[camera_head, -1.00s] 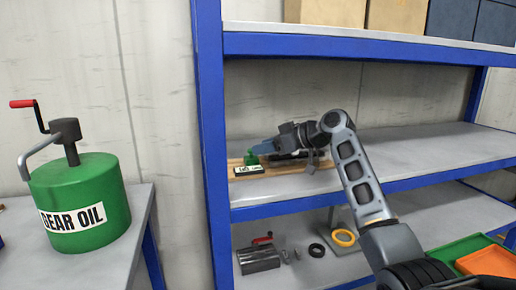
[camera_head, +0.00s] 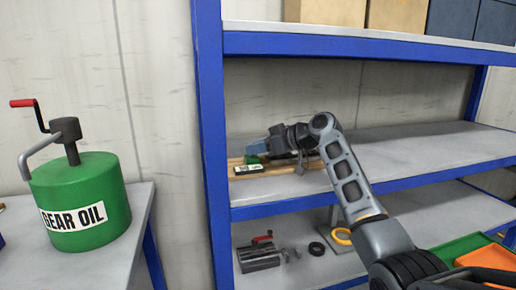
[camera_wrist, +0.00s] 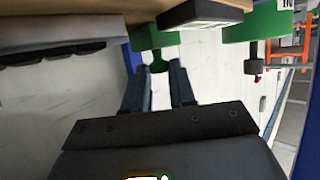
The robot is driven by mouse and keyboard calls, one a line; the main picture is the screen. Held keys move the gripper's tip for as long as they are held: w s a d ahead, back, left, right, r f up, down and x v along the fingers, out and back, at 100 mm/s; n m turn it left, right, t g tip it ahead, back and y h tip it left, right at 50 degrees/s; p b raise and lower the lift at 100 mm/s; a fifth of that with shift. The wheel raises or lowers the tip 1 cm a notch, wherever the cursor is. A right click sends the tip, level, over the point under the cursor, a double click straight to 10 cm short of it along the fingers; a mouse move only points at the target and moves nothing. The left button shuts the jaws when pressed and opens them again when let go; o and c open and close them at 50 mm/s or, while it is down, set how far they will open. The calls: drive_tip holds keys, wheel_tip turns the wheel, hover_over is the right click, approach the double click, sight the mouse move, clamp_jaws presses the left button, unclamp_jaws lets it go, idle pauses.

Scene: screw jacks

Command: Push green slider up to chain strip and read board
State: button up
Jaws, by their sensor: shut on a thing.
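The green slider (camera_head: 254,159) sits on a wooden base (camera_head: 293,172) on the middle shelf. In the wrist view the green slider (camera_wrist: 155,38) has a small rounded knob pointing toward my fingers. My gripper (camera_head: 259,151) is at the slider; in the wrist view its two fingers (camera_wrist: 158,72) are on either side of the knob, shut on it. A small board with a white label (camera_head: 249,169) stands at the front of the base; its print is too small to read. A dark ridged strip (camera_wrist: 65,53), perhaps the chain, shows in the wrist view; my wrist partly hides it in the head view.
A blue shelf post (camera_head: 211,130) stands close left of the base. The upper shelf (camera_head: 370,45) runs above my arm. The middle shelf is clear to the right (camera_head: 430,150). A green gear oil can (camera_head: 85,205) stands on the left table.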

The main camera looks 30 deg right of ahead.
sight(277, 158)
clamp_jaws()
drive_tip(key=d, duration=0.1)
drive_tip(key=s+d+b, duration=0.1)
drive_tip(key=d, duration=0.1)
drive_tip(key=d+b, duration=0.1)
drive_tip(key=d, duration=0.1)
drive_tip(key=shift+s+d, duration=0.1)
drive_tip(key=shift+s, duration=0.15)
drive_tip(key=shift+d, duration=0.3)
drive_tip(key=o, duration=0.8)
unclamp_jaws()
drive_tip(key=shift+s+d, duration=0.1)
